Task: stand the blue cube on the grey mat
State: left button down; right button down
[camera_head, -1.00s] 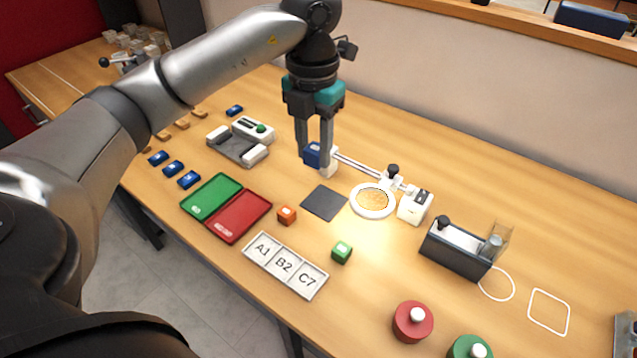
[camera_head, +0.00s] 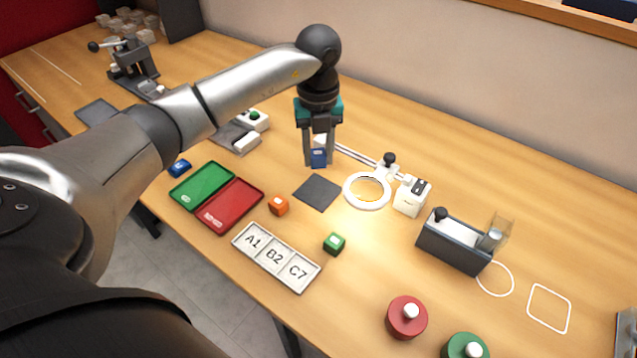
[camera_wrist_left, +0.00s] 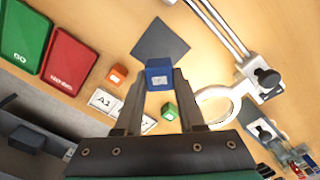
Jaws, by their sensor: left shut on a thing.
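The blue cube (camera_head: 319,158) is held between the fingers of my left gripper (camera_head: 319,160), behind the grey mat in the head view. In the left wrist view the blue cube (camera_wrist_left: 159,74) sits between the fingertips of my left gripper (camera_wrist_left: 160,84), with a pale label on its visible face. The grey mat (camera_head: 317,193) lies flat and bare on the table, just in front of the gripper. It also shows in the left wrist view (camera_wrist_left: 160,41), beyond the cube. The cube looks raised above the table. My right gripper is not in view.
The ring lamp (camera_head: 367,191) stands right of the mat, its arm running behind. An orange cube (camera_head: 279,205) and a green cube (camera_head: 334,243) lie in front. Green (camera_head: 203,187) and red (camera_head: 231,207) trays are left, the lettered plate (camera_head: 275,257) nearer.

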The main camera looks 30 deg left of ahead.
aim_at(318, 154)
pick_arm(q)
notch_tip(318, 154, down, 8)
jog(key=shift+f+b, duration=0.15)
jog(key=shift+b, duration=0.35)
jog(key=shift+f, duration=0.2)
jog(key=c, duration=0.5)
grip_release()
jog(key=shift+r, duration=0.15)
jog(key=shift+r, duration=0.35)
notch_tip(318, 154, up, 12)
jog(key=shift+f+p, duration=0.25)
jog(key=shift+p, duration=0.5)
